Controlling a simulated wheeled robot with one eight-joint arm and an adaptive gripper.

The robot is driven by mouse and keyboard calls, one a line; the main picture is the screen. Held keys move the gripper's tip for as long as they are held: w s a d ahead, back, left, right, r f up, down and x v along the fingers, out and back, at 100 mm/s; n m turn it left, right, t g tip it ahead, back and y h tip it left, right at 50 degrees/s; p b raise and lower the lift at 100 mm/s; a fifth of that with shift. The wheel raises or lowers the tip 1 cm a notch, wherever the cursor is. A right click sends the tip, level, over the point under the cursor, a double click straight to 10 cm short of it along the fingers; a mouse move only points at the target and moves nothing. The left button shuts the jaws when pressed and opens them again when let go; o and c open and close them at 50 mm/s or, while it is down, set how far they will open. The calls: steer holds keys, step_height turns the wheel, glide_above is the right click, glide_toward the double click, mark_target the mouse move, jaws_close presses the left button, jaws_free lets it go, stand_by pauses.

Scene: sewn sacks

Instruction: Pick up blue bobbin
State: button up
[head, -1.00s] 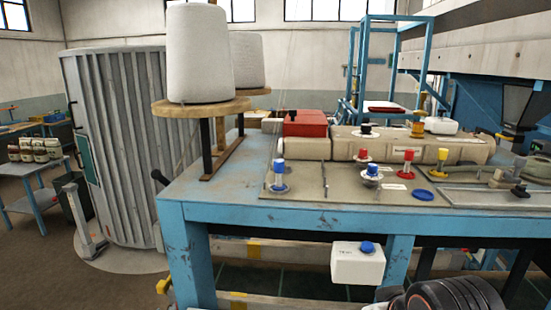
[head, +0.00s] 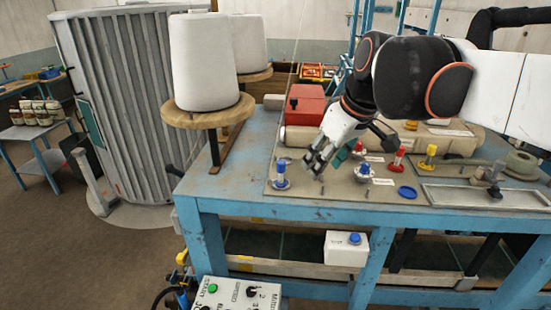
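A blue bobbin (head: 280,177) stands upright on a pale round base at the left of the worktable's panel. A second blue-topped piece (head: 364,171) stands on a silvery base further right. A flat blue disc (head: 407,192) lies to its right. My gripper (head: 314,170) reaches down from the upper right, between the two upright blue pieces and closer to the left one. Its grey fingers look spread, with nothing visible between them. It appears apart from the left bobbin. My arm hides part of the panel behind.
Red (head: 398,158) and yellow (head: 430,156) bobbins stand to the right. A red box (head: 305,104) and a beige roller housing lie behind. Large white thread cones (head: 202,62) on wooden discs stand at the left. A metal tray (head: 485,196) lies at the right.

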mark_target(283, 163)
steer(key=w+a+r+n+g+y, duration=0.1)
steer(key=w+a+n, duration=0.1)
steer(key=w, duration=0.3)
steer(key=w+a+r+n, duration=0.1)
steer(key=w+r+n, duration=0.1)
steer(key=w, duration=0.3)
steer(key=x, duration=0.6)
steer(key=p+x, duration=0.1)
steer(key=x, duration=0.2)
steer(key=shift+s+a, duration=0.35)
steer(key=shift+p+x, duration=0.75)
steer(key=shift+x, duration=1.8)
steer(key=shift+a, duration=0.2)
jaws_close()
